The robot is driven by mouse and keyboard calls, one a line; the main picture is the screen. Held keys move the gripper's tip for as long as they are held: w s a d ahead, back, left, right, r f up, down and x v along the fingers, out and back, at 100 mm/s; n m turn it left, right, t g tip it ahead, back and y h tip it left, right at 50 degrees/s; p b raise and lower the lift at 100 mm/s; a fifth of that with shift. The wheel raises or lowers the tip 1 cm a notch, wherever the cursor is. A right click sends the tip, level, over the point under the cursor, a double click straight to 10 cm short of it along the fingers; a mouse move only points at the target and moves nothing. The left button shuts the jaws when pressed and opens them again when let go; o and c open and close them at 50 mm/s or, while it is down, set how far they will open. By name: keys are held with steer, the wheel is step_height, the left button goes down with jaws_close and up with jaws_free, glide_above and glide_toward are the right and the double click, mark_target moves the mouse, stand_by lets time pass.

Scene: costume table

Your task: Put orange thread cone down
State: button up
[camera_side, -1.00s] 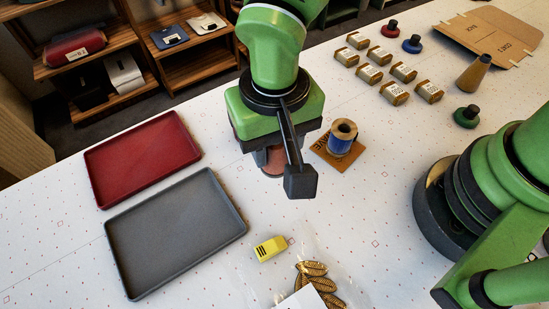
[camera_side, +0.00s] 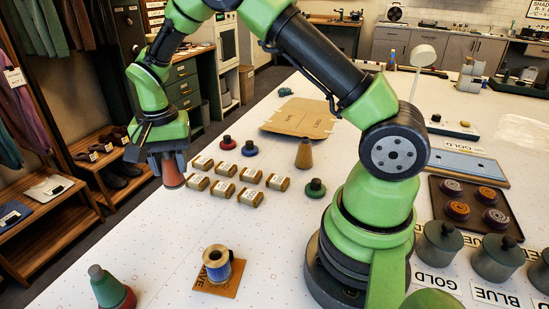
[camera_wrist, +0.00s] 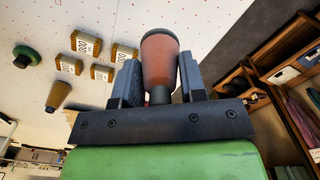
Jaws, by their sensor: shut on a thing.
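The orange thread cone (camera_side: 172,173) is a muted reddish-orange taper, held between the jaws of my gripper (camera_side: 168,158). In the wrist view the cone (camera_wrist: 160,62) stands out from between the two fingers of my gripper (camera_wrist: 159,82), and its dark narrow end points to the gripper body. In the side view my gripper points down by the table's far left edge, left of the tan boxes. The cone's height over the table cannot be told. A blue spool (camera_side: 217,263) stands on an orange card (camera_side: 225,287) nearer the camera.
Several tan labelled boxes (camera_side: 223,189) stand right of my gripper. Red (camera_side: 228,143), blue (camera_side: 250,149) and green (camera_side: 315,189) knobbed pieces and a tan cone (camera_side: 304,154) stand beyond. A green-and-red cone (camera_side: 110,289) is at lower left. Bare tabletop lies between it and the boxes.

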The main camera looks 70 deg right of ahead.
steer(key=s+d+m, duration=0.3)
steer(key=d, duration=0.7)
steer(key=s+d+m, duration=0.3)
steer(key=d, duration=0.7)
steer(key=s+d+m, duration=0.3)
steer(key=d, duration=0.7)
steer(key=shift+m, duration=0.4)
steer(key=f, duration=0.5)
steer(key=shift+s+d+f, duration=0.2)
steer(key=shift+s+f, duration=0.1)
steer(key=shift+f, duration=2.1)
steer(key=shift+f, duration=0.1)
steer(key=o, duration=0.9)
